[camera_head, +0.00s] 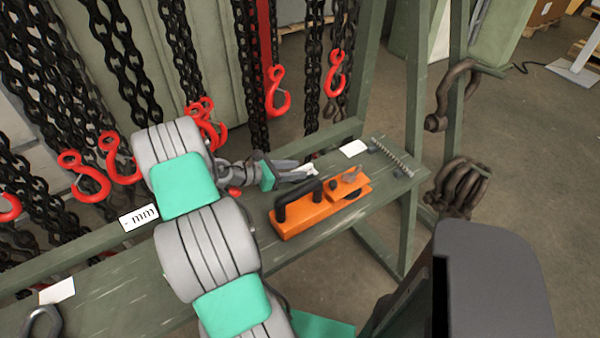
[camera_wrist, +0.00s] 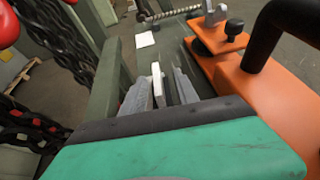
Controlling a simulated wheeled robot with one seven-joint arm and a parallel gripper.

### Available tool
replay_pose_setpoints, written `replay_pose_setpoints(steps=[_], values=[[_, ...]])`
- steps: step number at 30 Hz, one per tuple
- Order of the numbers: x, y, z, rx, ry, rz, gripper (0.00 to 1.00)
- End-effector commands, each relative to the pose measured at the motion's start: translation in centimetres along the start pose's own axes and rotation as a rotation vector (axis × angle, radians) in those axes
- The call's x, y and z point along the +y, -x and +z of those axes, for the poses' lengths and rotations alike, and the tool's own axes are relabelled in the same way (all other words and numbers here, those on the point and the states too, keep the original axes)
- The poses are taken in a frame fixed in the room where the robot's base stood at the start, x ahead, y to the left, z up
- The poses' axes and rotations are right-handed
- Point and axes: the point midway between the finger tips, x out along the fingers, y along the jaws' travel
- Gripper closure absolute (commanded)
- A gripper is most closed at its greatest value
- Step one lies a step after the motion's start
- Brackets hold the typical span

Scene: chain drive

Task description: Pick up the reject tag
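A small white tag (camera_wrist: 158,85) stands edge-on between the fingers in the wrist view, close to the left finger with a narrow dark gap toward the right one. I take it to be the reject tag; no writing on it is readable. In the head view a white bit of it (camera_head: 312,169) shows at the fingertips, just behind the orange tool. My gripper (camera_head: 301,170) is low over the green bench. Its fingers are apart, on either side of the tag in the wrist view (camera_wrist: 160,90). Whether either finger touches the tag is unclear.
An orange block tool (camera_head: 305,211) with a black handle stands close beside my gripper. A white card (camera_head: 353,148) and a threaded rod (camera_head: 392,157) lie farther along the bench (camera_head: 120,296). Chains with red hooks (camera_head: 277,92) hang behind. A "- mm" label (camera_head: 139,217) is at the left.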

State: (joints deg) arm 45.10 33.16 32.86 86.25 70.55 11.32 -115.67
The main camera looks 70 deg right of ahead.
Motion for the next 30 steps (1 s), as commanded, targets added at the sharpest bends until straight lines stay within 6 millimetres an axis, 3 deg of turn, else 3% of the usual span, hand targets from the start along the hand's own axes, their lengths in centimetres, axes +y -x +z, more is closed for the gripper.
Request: replay_pose_setpoints(steps=[6,14,27,30], values=[[0.4,-3.6,-0.1,0.002,-0.002,-0.001,0.64],[0.4,-4.0,-0.1,0.003,-0.003,0.0,0.64],[0.4,-4.0,-0.1,0.003,-0.004,-0.002,1.0],[0.4,-4.0,-0.1,0.003,-0.004,-0.002,1.0]])
